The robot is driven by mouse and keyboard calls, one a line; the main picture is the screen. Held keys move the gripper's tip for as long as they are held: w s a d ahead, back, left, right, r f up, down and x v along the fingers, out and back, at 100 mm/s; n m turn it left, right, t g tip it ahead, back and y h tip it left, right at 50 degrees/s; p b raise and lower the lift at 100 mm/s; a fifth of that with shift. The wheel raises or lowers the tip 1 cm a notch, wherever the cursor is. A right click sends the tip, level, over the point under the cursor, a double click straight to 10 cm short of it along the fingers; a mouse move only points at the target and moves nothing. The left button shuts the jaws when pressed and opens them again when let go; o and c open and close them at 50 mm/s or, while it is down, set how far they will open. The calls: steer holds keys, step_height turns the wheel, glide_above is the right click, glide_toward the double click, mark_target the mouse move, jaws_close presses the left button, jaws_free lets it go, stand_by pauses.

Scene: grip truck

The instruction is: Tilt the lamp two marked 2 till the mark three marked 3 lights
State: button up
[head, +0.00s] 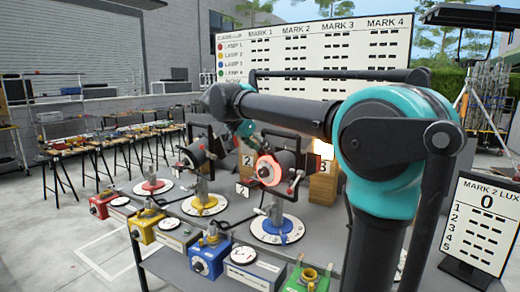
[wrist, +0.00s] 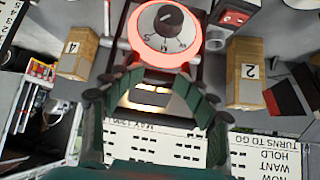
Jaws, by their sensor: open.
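A lamp head with a glowing red ring (head: 270,169) stands above a blue-and-white round base (head: 277,230); its small number tag is too blurred to read surely. Another dark lamp head (head: 193,154) stands to its left, over a yellow-ringed base (head: 204,205). I cannot tell which is lamp two. Mark three, a brown box marked 3 (head: 322,168), stands behind, with a bright glow at its upper part. In the wrist view, my gripper (wrist: 159,73) is open, its green fingers just short of the glowing lamp's dial (wrist: 165,25). The arm hides part of the back row.
A box marked 2 (head: 247,160) stands beside the lamps; a box marked 4 (wrist: 76,52) shows in the wrist view. Red, yellow and blue units line the bench's front. A screen (head: 481,222) at right reads "MARK 2 LUX 0". A scoreboard (head: 320,45) stands behind.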

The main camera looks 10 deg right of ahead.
steer(key=o, duration=0.7)
steer(key=shift+o, duration=0.2)
steer(key=shift+a+r, duration=0.1)
steer(key=v, duration=1.2)
steer(key=shift+s, duration=0.1)
